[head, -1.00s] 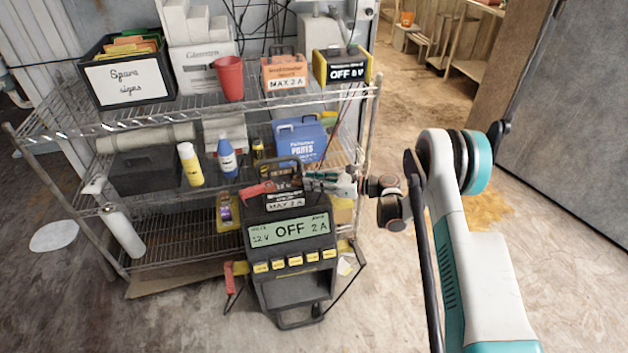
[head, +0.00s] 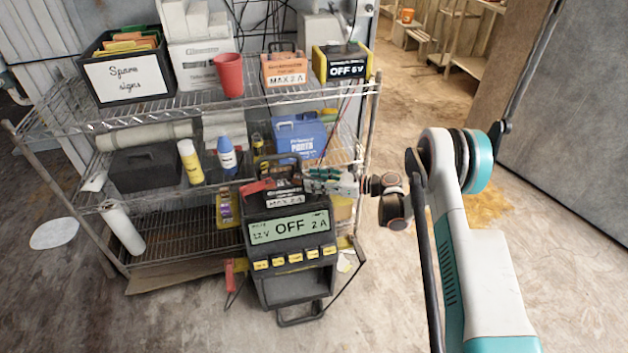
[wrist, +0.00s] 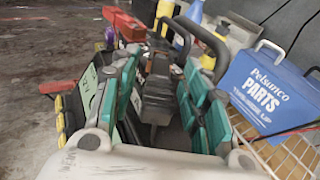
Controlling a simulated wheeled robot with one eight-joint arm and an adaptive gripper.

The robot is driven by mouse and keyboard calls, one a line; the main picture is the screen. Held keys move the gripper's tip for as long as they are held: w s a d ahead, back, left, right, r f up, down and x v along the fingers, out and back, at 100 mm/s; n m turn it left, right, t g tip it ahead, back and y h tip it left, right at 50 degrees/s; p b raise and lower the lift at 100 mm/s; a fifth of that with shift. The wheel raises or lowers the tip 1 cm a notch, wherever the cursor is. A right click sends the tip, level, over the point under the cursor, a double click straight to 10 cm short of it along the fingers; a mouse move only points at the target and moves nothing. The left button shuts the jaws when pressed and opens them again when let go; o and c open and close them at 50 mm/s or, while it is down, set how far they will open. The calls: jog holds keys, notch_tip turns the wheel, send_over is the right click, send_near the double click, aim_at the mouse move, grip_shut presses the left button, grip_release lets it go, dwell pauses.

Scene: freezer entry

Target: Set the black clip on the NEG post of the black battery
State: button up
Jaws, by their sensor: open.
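The black battery (head: 286,200), labelled MAX 2 A, stands behind the charger (head: 290,228), whose display reads 12 V OFF 2 A. A red clip (head: 256,188) sits at the battery's left end. It also shows in the wrist view (wrist: 124,26). My gripper (head: 312,181) is at the battery's right end. In the wrist view its teal fingers are spread. A dark grey block between them, apparently the black clip (wrist: 158,92), stands over the battery. Its contact with the NEG post is hidden, and the fingers cover it in the head view.
The battery's black handle (wrist: 205,42) arches close to the right finger. A blue parts box (head: 300,138) stands just behind on the shelf. An orange battery (head: 284,72) and a yellow-black battery (head: 342,64) stand on the top shelf. Open floor lies to the right.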

jog(key=v, duration=1.1)
jog(key=shift+d, duration=0.15)
jog(key=s+d+r+n+h, duration=0.1)
jog(key=s+r+n+h, duration=0.3)
jog(key=r, duration=0.7)
jog(key=s+r+n+h, duration=0.3)
jog(key=s+r+n, duration=0.15)
jog(key=r, duration=0.65)
jog(key=s+d+r+n+t+h, duration=0.1)
jog(key=s+d+n+h, duration=0.2)
jog(key=s, duration=0.7)
jog(key=s+d+r+n+t+h, duration=0.1)
jog(key=s+d+n, duration=0.3)
jog(key=s, duration=0.5)
jog(key=s+d+r+n+t+h, duration=0.1)
jog(key=s+d+r+n+h, duration=0.1)
jog(key=s, duration=0.8)
jog(key=d+n+h, duration=0.1)
jog(key=n+h, duration=0.1)
jog(key=n, duration=0.1)
jog(key=shift+s+d+r+h, duration=0.15)
jog(key=shift+s+r+h, duration=0.15)
jog(key=shift+r, duration=0.1)
